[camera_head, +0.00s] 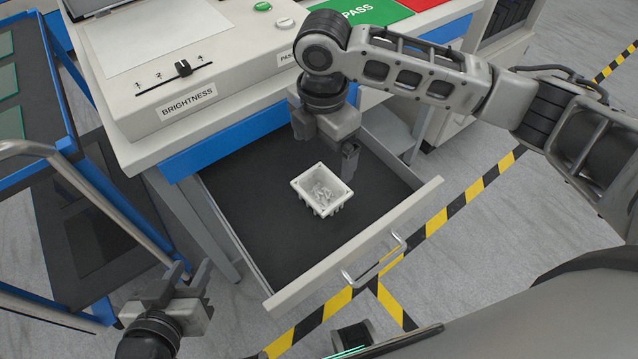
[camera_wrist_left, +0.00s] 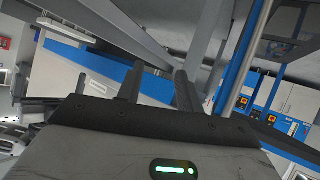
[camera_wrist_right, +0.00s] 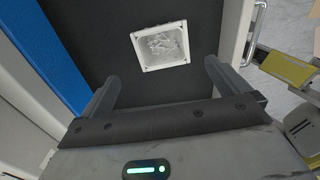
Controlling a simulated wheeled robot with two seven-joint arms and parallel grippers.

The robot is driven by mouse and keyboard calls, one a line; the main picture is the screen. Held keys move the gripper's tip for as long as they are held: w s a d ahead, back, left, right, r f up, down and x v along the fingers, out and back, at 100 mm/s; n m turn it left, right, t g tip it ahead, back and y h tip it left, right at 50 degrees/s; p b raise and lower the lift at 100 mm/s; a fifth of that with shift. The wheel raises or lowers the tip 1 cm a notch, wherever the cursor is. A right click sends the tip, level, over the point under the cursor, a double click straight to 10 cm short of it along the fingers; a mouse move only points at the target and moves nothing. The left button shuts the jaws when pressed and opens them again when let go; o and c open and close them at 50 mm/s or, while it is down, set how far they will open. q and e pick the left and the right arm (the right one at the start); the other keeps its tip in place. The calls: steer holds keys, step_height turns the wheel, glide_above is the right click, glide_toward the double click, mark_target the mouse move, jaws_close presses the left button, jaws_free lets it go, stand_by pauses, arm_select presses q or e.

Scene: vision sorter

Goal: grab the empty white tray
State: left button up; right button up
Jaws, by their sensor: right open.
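A small white tray (camera_head: 335,207) sits on the dark floor of an open drawer (camera_head: 262,236). Pale, whitish pieces show inside it, so it does not look empty. The tray also shows in the right wrist view (camera_wrist_right: 136,54), ahead of the fingers. My right gripper (camera_head: 328,153) is open and empty, above the drawer just behind the tray in the head view, not touching it. My left gripper (camera_head: 188,277) hangs at lower left, outside the drawer. Its two fingers stand apart with nothing between them in the left wrist view (camera_wrist_left: 160,85).
The drawer front with its metal handle (camera_head: 374,262) faces me. Above the drawer is a workbench with a brightness slider (camera_head: 183,69), a green PASS area (camera_head: 361,14) and a red area. A blue-framed cart (camera_head: 62,128) stands at left, close to my left arm.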

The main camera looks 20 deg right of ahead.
mark_target(321, 196)
steer(key=f, duration=0.4)
steer(key=f+b, duration=0.1)
steer(key=f, duration=0.7)
steer(key=shift+s+b, duration=0.25)
steer(key=shift+b, duration=0.15)
steer(key=shift+a, duration=0.1)
steer(key=c, duration=0.7)
